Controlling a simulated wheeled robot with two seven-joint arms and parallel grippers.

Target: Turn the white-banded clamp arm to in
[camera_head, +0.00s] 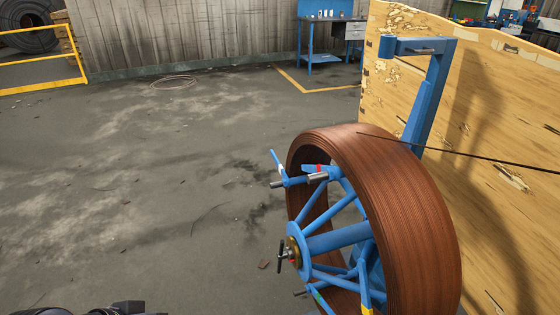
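The blue spool wheel (338,238) carries a brown coil (412,220) around it and faces left toward me. The white-banded clamp arm (281,169) is a thin blue bar at the wheel's upper left. It slants up and left, with its free end standing clear of the coil's edge. A red-banded arm (318,169) is just right of it, near the coil's inner edge. A green-banded arm (318,297) and a yellow-banded arm (367,310) are at the bottom, partly cut off. A dark part of mine shows at the bottom left edge; no gripper fingers show.
A blue post with a bracket (428,92) stands behind the coil, before a wooden panel (500,130). A dark rod or strand (470,155) runs right from the coil's top. A hub handle (281,255) sticks out left. The floor to the left is clear.

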